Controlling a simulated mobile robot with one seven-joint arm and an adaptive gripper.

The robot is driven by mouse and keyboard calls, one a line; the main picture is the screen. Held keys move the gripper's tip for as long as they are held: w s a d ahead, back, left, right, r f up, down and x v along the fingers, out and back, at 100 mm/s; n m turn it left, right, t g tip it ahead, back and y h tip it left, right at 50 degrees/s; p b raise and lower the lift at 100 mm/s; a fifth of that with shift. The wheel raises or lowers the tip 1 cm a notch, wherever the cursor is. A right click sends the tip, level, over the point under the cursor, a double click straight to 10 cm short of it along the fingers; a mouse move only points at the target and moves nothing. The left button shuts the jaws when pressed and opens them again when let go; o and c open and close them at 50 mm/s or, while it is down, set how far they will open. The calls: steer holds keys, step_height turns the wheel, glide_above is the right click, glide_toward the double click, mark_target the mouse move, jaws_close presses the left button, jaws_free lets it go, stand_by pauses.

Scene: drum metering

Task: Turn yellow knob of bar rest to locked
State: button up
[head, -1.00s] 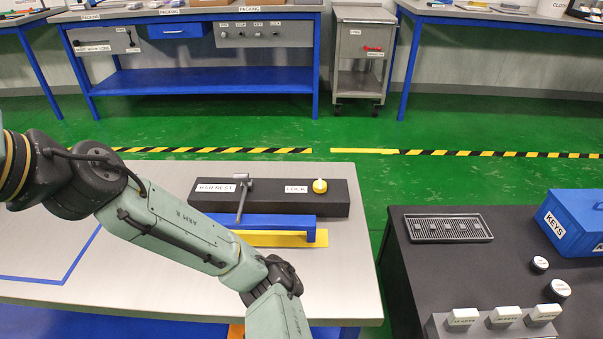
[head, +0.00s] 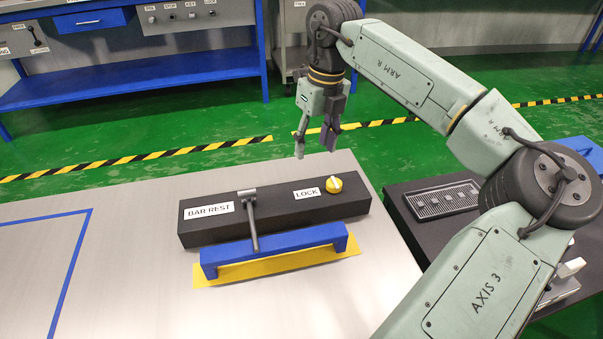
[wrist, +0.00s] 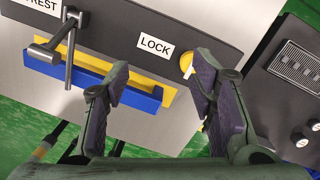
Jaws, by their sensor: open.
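The yellow knob (head: 334,184) sits on top of the black bar rest block (head: 290,209), right of its white LOCK label (head: 307,193). It also shows in the wrist view (wrist: 187,64), beside the tip of the right finger and partly hidden by it. A small white mark shows on the knob; I cannot tell which setting it points to. My gripper (head: 314,148) hangs fingers-down above and behind the knob in the head view, open and empty. In the wrist view my gripper (wrist: 156,84) has its fingers wide apart, with the knob near the right one.
A grey T-shaped lever (head: 252,222) stands on the block's left half, by the BAR REST label. A blue bar (head: 275,249) over a yellow plate (head: 215,277) lies in front. A dark bench with a slotted tray (head: 442,199) is at right. The table's left is bare.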

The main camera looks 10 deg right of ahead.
steer(key=m+h, duration=0.1)
glide_above(335, 183)
step_height(335, 183, down, 11)
steer(key=shift+r, duration=0.2)
steer(key=shift+c, duration=0.2)
steer(key=c, duration=1.1)
